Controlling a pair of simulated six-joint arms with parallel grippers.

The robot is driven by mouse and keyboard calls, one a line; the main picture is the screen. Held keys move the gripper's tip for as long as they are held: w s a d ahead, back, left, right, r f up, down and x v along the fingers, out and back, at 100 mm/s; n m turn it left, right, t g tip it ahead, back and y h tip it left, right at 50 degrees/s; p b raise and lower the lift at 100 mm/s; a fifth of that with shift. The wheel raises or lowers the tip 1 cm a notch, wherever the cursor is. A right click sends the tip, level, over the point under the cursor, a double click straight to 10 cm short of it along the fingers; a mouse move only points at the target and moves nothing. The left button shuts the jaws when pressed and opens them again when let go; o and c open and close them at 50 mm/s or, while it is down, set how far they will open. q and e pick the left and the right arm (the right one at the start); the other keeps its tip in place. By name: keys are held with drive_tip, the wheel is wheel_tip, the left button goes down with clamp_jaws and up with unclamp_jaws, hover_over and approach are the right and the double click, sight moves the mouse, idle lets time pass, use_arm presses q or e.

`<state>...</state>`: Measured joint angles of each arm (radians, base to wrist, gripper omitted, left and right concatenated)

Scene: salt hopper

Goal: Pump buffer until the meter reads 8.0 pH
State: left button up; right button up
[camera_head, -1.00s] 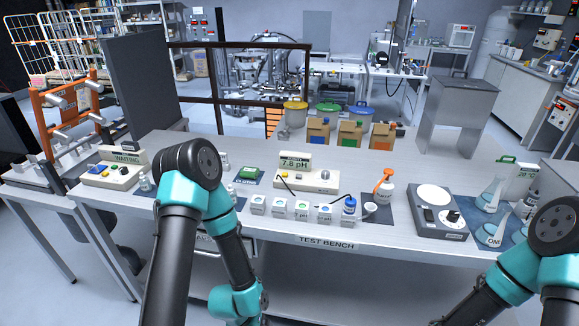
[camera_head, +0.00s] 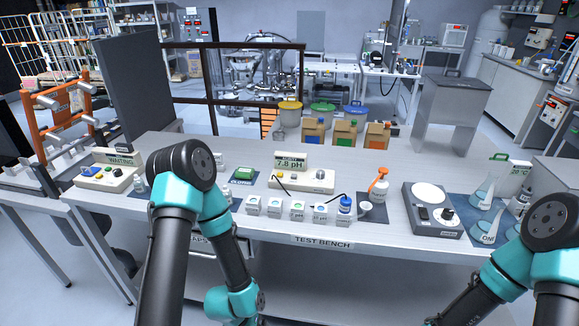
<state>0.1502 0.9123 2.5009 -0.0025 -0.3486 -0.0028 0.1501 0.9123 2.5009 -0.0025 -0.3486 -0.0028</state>
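The meter (camera_head: 303,179) stands mid-bench, and its raised display (camera_head: 291,162) reads 7.8 pH. A white bottle with an orange pump head (camera_head: 379,186) stands upright on a dark mat to the right of it. Its label is too small to read. A small white cup (camera_head: 366,210) is beside this bottle, and a blue-capped bottle (camera_head: 345,204) stands to the cup's left. My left arm bends down in front of the bench and my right arm is at the lower right. Neither gripper shows, and no gripper is seen at the pump bottle.
Several small white labelled boxes (camera_head: 275,207) line the front edge of the bench. A stirrer-like device with a white plate (camera_head: 433,222) stands right of the pump bottle, with flasks (camera_head: 484,190) beyond. Cardboard boxes (camera_head: 345,133) stand at the back.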

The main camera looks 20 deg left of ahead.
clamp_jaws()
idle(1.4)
